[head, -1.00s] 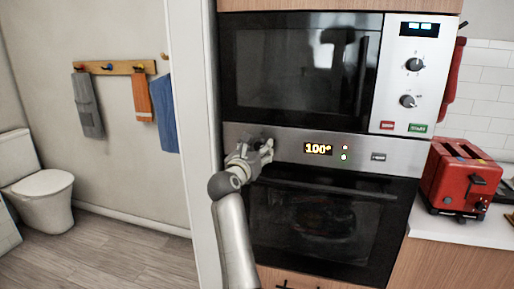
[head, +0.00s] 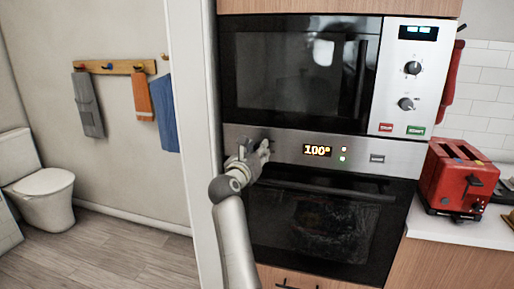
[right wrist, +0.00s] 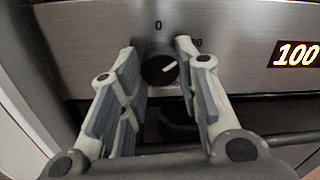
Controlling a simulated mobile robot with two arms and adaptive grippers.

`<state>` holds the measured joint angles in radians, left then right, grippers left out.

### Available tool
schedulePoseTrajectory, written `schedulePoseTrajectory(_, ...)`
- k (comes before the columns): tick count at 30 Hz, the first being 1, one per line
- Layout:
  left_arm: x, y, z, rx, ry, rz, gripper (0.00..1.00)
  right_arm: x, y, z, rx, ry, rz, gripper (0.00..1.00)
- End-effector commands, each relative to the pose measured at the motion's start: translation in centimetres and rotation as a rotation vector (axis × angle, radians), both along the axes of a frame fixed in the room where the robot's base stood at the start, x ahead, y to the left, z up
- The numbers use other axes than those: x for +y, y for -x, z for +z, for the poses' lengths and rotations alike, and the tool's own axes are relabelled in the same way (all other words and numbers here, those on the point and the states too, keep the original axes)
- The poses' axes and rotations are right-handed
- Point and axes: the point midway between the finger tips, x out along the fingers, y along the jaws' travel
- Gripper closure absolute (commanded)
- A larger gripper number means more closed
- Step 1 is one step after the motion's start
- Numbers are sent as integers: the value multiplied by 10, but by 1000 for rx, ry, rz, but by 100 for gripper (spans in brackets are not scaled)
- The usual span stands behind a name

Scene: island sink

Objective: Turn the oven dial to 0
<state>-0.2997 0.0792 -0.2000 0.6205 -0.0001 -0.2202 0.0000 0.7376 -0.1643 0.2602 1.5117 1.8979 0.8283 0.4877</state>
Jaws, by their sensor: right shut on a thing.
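The oven dial (right wrist: 160,70) is a round black knob on the steel control panel (head: 290,146), with a white pointer line aimed up and to the right. A "0" mark (right wrist: 158,25) is printed straight above it. The orange display (head: 317,151) reads 100, also in the right wrist view (right wrist: 298,53). My right gripper (head: 264,148) is at the panel's left end; in the right wrist view its fingers (right wrist: 160,50) stand on both sides of the dial, shut on it. In the head view the gripper hides the dial. My left gripper is not in view.
The oven door (head: 318,225) with its handle lies just below the panel, and the microwave (head: 300,70) sits above. A red toaster (head: 458,180) stands on the counter at right. A white wall edge (head: 192,120) is close on the left.

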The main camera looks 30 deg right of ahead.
Motion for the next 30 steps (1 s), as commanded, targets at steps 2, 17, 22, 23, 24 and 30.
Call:
schedulePoseTrajectory(2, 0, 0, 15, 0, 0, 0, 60, 1, 0, 5, 45, 37, 1, 93)
schedulePoseTrajectory(17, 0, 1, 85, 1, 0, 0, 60, 1, 0, 7, 397, 339, 3, 93)
schedulePoseTrajectory(22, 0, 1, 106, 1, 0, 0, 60, 1, -1, 6, 507, 433, 3, 93)
schedulePoseTrajectory(23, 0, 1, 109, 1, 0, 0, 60, 1, -1, 5, 525, 447, 3, 93)
schedulePoseTrajectory(24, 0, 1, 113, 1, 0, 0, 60, 1, 0, 5, 548, 467, 3, 93)
schedulePoseTrajectory(30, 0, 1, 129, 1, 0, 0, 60, 1, -1, 4, 636, 547, 3, 93)
